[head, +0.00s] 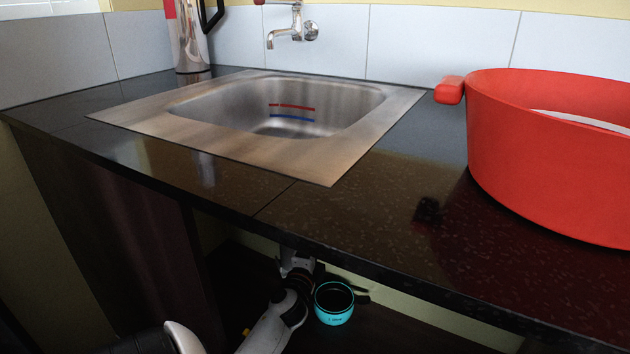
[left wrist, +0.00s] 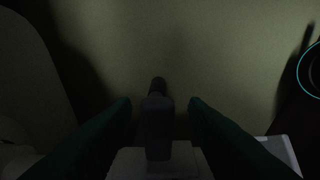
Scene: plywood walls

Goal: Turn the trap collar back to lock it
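No trap collar can be made out clearly; the counter hides most of the space under the sink (head: 340,157) in the head view. My left gripper (left wrist: 160,103) shows two dark fingers spread apart in the left wrist view. A dark upright piece (left wrist: 157,125) with a narrower tip stands between them, with a gap on each side. I cannot tell whether it is part of the trap. In the head view a white and black arm of mine reaches under the counter, and its fingers are hidden there. My right gripper is not in view.
A teal-rimmed cup (head: 334,303) is under the counter beside the arm; its rim shows in the left wrist view (left wrist: 301,72). The counter's front edge (head: 405,288) hangs above. A red tub (head: 540,150) and a steel flask (head: 190,40) stand on top.

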